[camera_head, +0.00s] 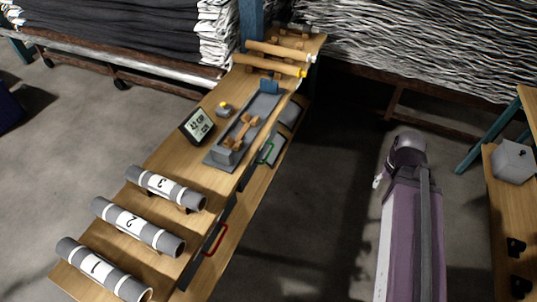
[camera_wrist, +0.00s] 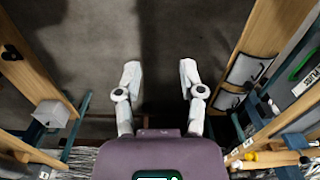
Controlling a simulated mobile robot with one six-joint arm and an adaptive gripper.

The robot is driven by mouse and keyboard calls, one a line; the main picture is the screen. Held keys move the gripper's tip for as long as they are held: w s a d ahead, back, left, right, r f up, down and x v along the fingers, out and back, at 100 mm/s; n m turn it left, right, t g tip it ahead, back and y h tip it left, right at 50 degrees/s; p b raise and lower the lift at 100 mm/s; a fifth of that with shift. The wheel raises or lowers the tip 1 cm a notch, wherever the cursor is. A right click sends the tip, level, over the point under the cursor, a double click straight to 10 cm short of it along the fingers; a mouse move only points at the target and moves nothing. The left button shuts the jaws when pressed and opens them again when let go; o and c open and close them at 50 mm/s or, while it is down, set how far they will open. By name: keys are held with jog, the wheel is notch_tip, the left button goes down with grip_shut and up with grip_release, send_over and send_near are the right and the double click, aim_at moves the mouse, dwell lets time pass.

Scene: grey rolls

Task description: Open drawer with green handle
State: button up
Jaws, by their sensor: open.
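The green handle (camera_head: 266,152) is on the right side of the wooden workbench (camera_head: 165,150), towards its far half. In the wrist view the green handle (camera_wrist: 304,66) shows at the right edge, on a grey front. The drawer appears shut. My gripper (camera_wrist: 160,75) is open and empty, its two white fingers spread over bare floor. It is well apart from the handle, which lies off to the right. In the head view my purple arm stands right of the bench, and the gripper fingers are mostly hidden there.
A red handle (camera_head: 215,240) sits nearer on the same bench side. Grey rolls marked 1 (camera_head: 103,268), 2 (camera_head: 138,226) and 3 (camera_head: 166,187) lie on top, with a small display (camera_head: 197,125) beyond. A grey box (camera_head: 513,161) stands on the right. Floor between is clear.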

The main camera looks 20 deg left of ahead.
jog(key=w+a+f+y+b, duration=0.3)
jog(key=w+a+f+b, duration=0.1)
jog(key=a+f+b, duration=0.15)
jog(key=m+t+y+b, duration=0.1)
jog(key=y+b, duration=1.1)
jog(key=b, duration=1.6)
send_near(269, 153)
jog(key=v, duration=0.1)
jog(key=f+v, duration=0.1)
jog(key=v, duration=0.1)
jog(key=shift+s+d+r, duration=0.1)
jog(key=shift+d, duration=0.3)
jog(key=b+x, duration=0.3)
jog(key=x, duration=1)
jog(key=shift+a+r, duration=0.1)
jog(key=shift+a, duration=0.3)
grip_shut()
